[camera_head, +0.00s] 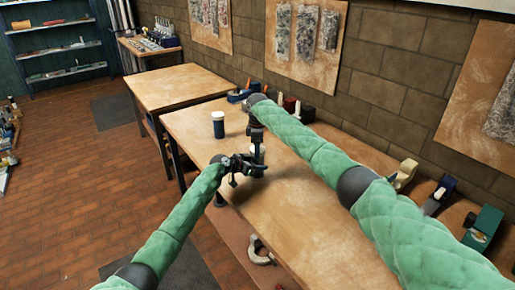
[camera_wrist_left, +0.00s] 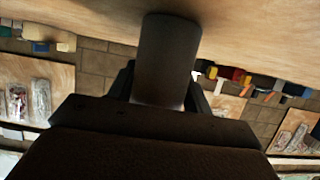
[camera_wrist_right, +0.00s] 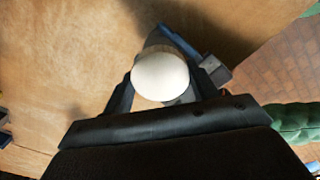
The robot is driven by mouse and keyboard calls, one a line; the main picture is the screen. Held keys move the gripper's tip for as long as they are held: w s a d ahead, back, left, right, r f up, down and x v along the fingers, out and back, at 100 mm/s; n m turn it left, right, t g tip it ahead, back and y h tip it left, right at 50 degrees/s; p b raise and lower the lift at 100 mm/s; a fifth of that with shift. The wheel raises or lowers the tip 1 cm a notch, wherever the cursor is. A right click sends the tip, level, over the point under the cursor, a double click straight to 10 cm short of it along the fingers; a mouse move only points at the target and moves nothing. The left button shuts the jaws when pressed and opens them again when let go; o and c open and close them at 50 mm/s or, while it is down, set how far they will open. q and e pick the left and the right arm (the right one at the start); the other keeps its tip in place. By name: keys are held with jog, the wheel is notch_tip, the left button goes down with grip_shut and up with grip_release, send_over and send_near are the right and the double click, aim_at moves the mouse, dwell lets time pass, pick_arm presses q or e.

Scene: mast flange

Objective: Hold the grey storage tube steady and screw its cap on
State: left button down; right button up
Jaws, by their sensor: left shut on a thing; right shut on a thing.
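My left gripper (camera_head: 250,168) is shut on the grey tube (camera_wrist_left: 167,60), low over the workbench. In the left wrist view the tube stands between the fingers as a plain grey cylinder, with the bench beyond one end. My right gripper (camera_head: 257,143) points down close above the left one and is shut on a white round cap (camera_wrist_right: 160,76). In the right wrist view a dark grey shape lies just beyond the cap. I cannot tell whether the cap touches the tube, as the grippers hide the junction. Both are too small to make out in the head view.
Several tools and boxes line the wall side. A second bench (camera_head: 175,88) stands behind. The bench's middle is clear.

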jog(key=o, duration=1.1)
jog(key=shift+r, duration=2.3)
jog(key=shift+f, duration=0.15)
jog(key=shift+c, duration=0.5)
